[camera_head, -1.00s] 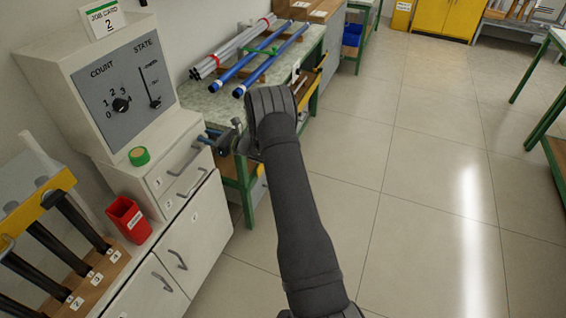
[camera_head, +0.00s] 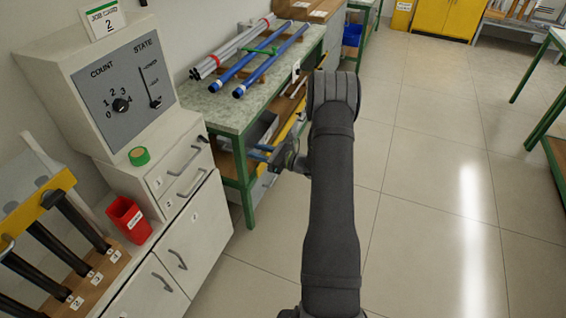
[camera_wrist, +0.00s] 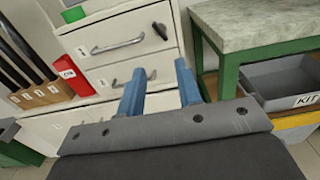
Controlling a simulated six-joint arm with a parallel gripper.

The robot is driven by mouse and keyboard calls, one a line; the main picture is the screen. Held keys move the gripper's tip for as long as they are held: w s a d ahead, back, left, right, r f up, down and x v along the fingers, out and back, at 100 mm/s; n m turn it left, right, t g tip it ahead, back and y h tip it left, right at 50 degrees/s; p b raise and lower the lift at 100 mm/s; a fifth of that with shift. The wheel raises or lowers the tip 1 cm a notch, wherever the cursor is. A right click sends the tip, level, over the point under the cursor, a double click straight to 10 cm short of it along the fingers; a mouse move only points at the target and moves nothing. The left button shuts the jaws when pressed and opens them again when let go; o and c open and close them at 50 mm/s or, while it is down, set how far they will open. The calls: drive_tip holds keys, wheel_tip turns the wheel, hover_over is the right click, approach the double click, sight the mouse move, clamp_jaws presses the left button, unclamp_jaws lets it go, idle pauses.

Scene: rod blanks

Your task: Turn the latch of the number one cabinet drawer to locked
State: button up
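The number one drawer (camera_head: 180,163) is the top drawer of the white cabinet and looks shut. In the wrist view the drawer front (camera_wrist: 120,28) carries a "1" label and a grey bar handle. Its small dark latch (camera_wrist: 160,31) is at the upper right of that front, tilted from upper left to lower right. The latch also shows in the head view (camera_head: 203,139). My gripper (camera_head: 257,153) is right of the cabinet, apart from it. In the wrist view its blue fingers (camera_wrist: 160,82) are spread with nothing between them.
Drawer two (camera_wrist: 138,72) lies below drawer one, with its own handle. A green-framed bench (camera_head: 238,108) with blue and grey rods stands right of the cabinet. A grey KIT bin (camera_wrist: 285,85) is on its lower shelf.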

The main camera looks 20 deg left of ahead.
drive_tip(key=d+f, duration=0.1)
drive_tip(key=d, duration=0.8)
drive_tip(key=shift+f, duration=0.25)
drive_tip(key=n+t+h, duration=0.2)
drive_tip(key=n+h, duration=0.2)
approach(205, 140)
drive_tip(key=shift+m, duration=0.3)
drive_tip(key=x, duration=0.8)
drive_tip(key=shift+w+a+f, duration=0.15)
drive_tip(key=shift+w+a, duration=0.05)
drive_tip(key=shift+a, duration=0.15)
clamp_jaws()
